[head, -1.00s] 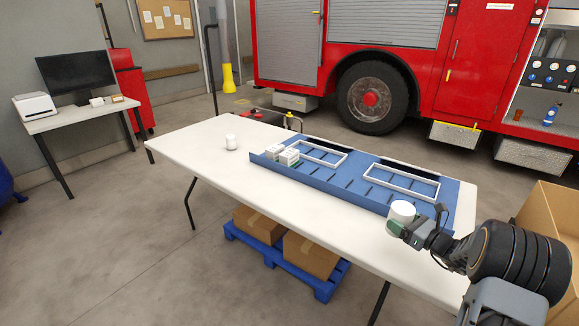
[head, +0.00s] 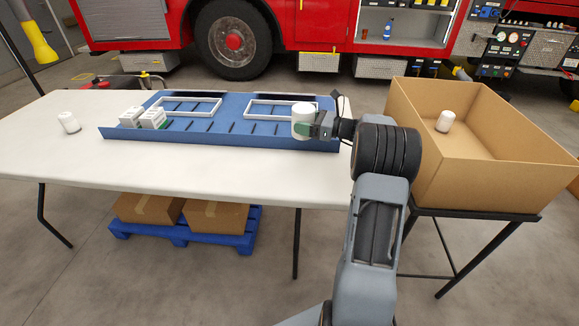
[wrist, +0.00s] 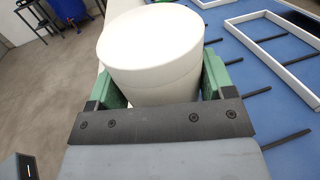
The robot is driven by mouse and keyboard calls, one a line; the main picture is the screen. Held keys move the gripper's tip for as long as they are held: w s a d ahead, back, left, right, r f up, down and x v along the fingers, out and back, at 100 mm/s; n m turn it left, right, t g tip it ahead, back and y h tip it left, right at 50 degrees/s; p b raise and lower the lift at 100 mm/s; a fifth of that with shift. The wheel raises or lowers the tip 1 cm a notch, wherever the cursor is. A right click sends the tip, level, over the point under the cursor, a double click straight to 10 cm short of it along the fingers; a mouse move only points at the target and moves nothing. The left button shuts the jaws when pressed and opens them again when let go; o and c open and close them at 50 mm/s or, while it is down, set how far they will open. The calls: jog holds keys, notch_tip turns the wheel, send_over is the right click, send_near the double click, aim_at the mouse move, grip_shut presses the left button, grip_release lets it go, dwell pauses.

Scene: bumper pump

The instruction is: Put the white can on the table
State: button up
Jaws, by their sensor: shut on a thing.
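My gripper (head: 309,130) is shut on a white can (head: 303,121). In the wrist view the can (wrist: 150,50) sits between the two green fingers. In the head view it is in front of the right part of the blue tray; I cannot tell its height above it. The white table (head: 215,172) has bare surface along its front and at its left. Another white can (head: 69,122) stands on the table's left part. A third white can (head: 444,121) is inside the cardboard box at the right.
The blue tray (head: 215,138) holds white frames and, at its left end, small white boxes (head: 152,117). The open cardboard box (head: 480,180) stands on a black stand right of the table. Cartons (head: 215,214) on a blue pallet are under the table.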

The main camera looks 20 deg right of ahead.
jog(key=s+a+f+b, duration=0.1)
jog(key=s+a+f, duration=0.2)
jog(key=s+a+f+b, duration=0.1)
jog(key=s+a+f, duration=0.2)
jog(key=f, duration=0.1)
jog(key=shift+s, duration=0.2)
jog(key=shift+s+a+f, duration=0.15)
jog(key=shift+a+f, duration=0.05)
jog(key=shift+f, duration=0.15)
jog(key=shift+s+f+b, duration=0.1)
jog(key=shift+f+b, duration=0.45)
jog(key=shift+f, duration=1.05)
jog(key=shift+f, duration=0.15)
jog(key=o, duration=1.2)
jog(key=shift+c, duration=0.2)
